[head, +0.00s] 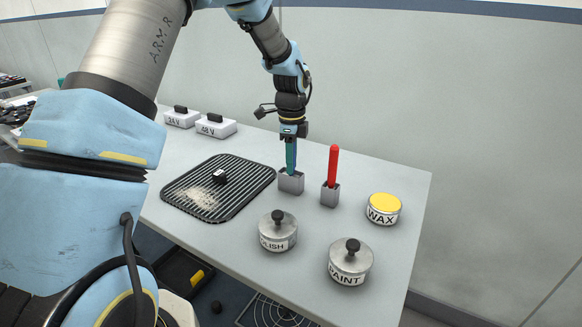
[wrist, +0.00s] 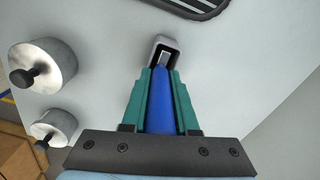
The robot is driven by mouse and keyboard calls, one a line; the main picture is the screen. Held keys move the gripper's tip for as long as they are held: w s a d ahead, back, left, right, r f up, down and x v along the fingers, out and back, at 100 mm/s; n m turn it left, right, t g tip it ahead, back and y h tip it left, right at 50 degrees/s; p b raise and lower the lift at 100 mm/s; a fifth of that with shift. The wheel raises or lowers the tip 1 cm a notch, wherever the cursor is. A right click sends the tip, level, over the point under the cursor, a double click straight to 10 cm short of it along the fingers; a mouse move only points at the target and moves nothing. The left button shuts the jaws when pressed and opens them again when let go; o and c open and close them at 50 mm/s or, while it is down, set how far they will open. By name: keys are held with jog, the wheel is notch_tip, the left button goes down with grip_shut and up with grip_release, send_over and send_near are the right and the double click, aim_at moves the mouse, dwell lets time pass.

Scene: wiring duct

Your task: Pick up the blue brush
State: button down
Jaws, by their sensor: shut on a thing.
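The blue brush (wrist: 161,98) stands upright with its lower end in a grey square holder (head: 291,183). In the head view only a little of the blue shows between the fingers. My gripper (head: 291,160) points down over this holder. Its teal fingers (wrist: 161,100) are shut on the blue brush, one on each side, in the wrist view. The holder's rim (wrist: 154,45) shows just beyond the fingertips. The brush's lower end is hidden inside the holder.
A red-handled brush (head: 333,166) stands in a second grey holder (head: 330,195) to the right. Lidded pots (head: 278,231) (head: 350,262) and a yellow-topped WAX tin (head: 383,209) stand nearer. A black ribbed mat (head: 235,190) with pale crumbs and a small dark block lies left. White boxes (head: 215,126) stand behind.

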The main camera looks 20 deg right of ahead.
dwell(0.4)
notch_tip(320, 180, up, 10)
jog(key=b, duration=0.2)
jog(key=shift+b, duration=0.3)
dwell(0.6)
